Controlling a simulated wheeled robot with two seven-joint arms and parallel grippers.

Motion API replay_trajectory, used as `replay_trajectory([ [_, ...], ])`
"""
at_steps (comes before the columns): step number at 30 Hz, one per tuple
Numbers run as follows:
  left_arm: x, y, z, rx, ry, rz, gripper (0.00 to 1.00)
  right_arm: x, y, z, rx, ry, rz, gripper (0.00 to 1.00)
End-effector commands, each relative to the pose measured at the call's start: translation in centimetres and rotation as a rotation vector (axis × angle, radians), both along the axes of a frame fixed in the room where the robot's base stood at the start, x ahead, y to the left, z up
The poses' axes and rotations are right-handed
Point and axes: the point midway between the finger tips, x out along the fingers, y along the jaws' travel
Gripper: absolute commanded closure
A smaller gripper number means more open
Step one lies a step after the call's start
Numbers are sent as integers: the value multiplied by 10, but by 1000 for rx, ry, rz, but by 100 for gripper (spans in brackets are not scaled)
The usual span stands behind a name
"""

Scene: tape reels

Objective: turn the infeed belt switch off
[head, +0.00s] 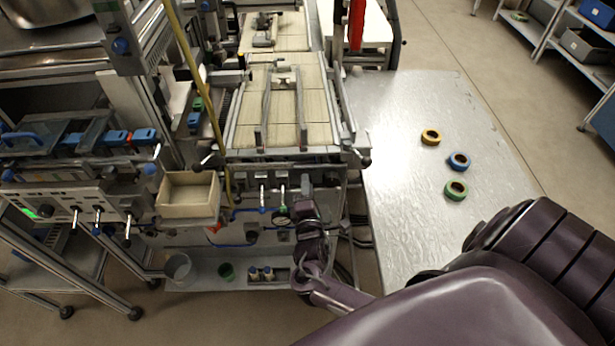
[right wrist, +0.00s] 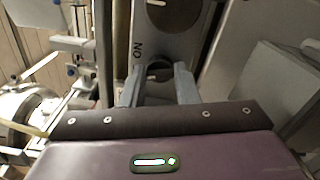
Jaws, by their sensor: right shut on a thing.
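My right gripper (head: 304,188) is at the front panel below the conveyor's near end. In the right wrist view, its two grey fingers (right wrist: 158,82) are closed around the infeed belt switch (right wrist: 158,69) on a grey plate marked "ON" (right wrist: 138,48). The lettering appears turned in that view. The switch is hidden behind the gripper in the head view, and its exact setting cannot be told. My left gripper is not in view.
The infeed belt (head: 284,105) lies above the panel. Two levers with pale handles (head: 282,194) stand just left of my gripper. An open box (head: 188,196) is farther left. A metal table (head: 400,190) at right holds yellow (head: 431,137), blue (head: 459,161) and green (head: 455,190) tape reels.

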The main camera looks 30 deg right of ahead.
Motion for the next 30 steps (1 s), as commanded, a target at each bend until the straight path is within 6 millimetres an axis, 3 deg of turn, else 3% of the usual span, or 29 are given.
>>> replay_trajectory([
  [3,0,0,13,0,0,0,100,0,1,3,-82,53,1,95],
  [12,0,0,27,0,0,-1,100,0,1,2,-241,150,2,95],
  [30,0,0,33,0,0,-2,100,0,1,-1,-319,198,0,95],
])
